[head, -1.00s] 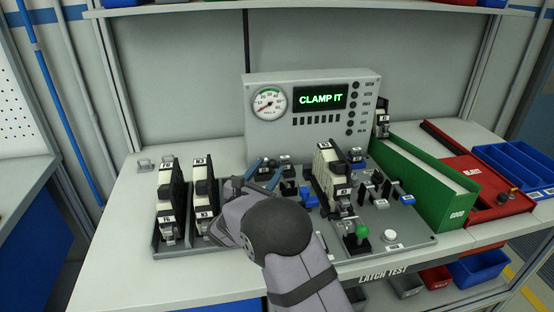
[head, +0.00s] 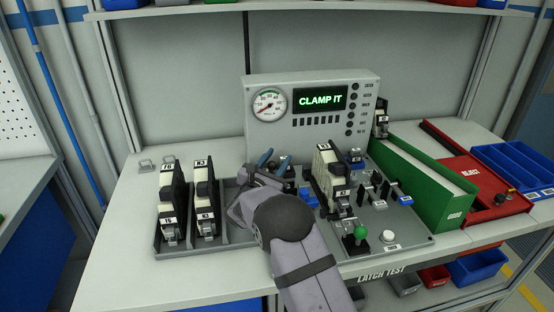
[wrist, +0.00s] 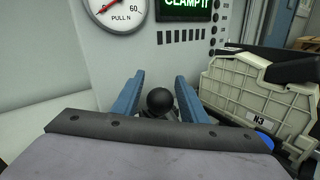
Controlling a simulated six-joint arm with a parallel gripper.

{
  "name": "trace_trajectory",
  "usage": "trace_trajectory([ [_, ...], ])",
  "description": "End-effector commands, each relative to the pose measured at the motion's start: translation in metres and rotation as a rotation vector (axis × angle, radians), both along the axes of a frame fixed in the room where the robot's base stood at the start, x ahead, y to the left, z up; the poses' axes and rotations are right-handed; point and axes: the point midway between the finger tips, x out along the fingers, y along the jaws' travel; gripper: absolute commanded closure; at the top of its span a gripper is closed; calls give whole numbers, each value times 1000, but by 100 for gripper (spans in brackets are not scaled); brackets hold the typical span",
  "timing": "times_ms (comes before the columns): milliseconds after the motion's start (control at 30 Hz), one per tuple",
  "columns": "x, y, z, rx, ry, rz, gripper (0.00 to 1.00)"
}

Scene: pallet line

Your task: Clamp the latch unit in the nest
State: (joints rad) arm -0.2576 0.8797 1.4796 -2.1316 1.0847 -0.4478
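The latch unit (head: 327,165), cream and black, stands upright in the test fixture right of my gripper. It fills the right side of the wrist view with an N3 label (wrist: 258,121). My gripper (head: 273,164) is open over the back left of the fixture plate. Its two blue fingers (wrist: 158,96) stand apart in the wrist view. A round black knob (wrist: 160,101) shows between them, with a gap on each side. Whether the knob is level with the fingertips I cannot tell. The nest under the unit is mostly hidden.
The display (head: 320,101) reads CLAMP IT beside a round gauge (head: 269,104). Two more latch units stand in a grey tray (head: 233,234) at left. A green-knobbed lever (head: 360,232) is in front. A green GOOD bin (head: 455,214) and red REJECT tray (head: 480,178) stand at right.

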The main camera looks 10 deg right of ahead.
Motion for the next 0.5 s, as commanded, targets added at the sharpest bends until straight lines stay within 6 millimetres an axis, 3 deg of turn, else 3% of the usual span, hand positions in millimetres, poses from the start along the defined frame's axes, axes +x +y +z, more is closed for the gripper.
trace_trajectory([
  [33, 0, 0, 0, 0, 0, 0, 74],
  [133, 0, 0, 0, 0, 0, 0, 98],
  [167, 0, 0, 0, 0, 0, 0, 100],
  [500, 0, -3, 1, 32, -3, -1, 100],
])
